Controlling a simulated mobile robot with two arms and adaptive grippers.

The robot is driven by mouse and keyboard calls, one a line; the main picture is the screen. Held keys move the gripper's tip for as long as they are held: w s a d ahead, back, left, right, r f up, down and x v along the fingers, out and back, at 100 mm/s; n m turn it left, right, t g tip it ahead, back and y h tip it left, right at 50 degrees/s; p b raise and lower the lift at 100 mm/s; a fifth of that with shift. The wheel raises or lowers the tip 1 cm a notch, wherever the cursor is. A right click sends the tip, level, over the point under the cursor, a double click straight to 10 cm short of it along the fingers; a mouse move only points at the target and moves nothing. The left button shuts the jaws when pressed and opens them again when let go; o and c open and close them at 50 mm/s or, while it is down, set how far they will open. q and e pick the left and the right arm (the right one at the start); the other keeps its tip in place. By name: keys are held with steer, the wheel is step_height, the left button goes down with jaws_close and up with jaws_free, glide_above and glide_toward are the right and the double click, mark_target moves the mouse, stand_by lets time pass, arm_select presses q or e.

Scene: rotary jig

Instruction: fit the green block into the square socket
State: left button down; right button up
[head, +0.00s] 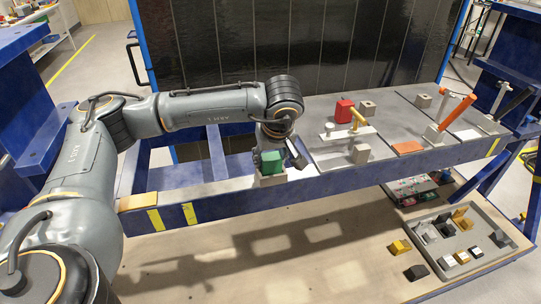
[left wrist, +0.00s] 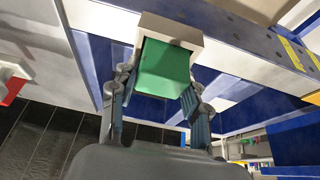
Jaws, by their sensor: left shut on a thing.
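The green block (head: 270,162) stands at the pale square socket (head: 272,180) on the front rail of the blue frame. In the left wrist view the green block (left wrist: 163,70) has its far end at the opening of the pale socket (left wrist: 185,30). How deep it sits inside cannot be told. My left gripper (head: 283,150) is shut on the green block, with one finger on each side of it in the left wrist view (left wrist: 158,85). My right gripper is not in view.
An orange lever (head: 457,113) stands farther right. A grey tray (head: 480,262) of small parts lies below. The lower board's middle is clear.

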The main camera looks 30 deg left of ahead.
arm_select(q)
steer(key=shift+f+b, duration=0.25)
steer(key=shift+b, duration=0.05)
steer(key=c, duration=0.7)
jaws_free()
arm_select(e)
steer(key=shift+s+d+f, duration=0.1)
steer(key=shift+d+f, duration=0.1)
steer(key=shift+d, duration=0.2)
arm_select(q)
steer(key=shift+o, duration=0.2)
steer(key=shift+r, duration=0.1)
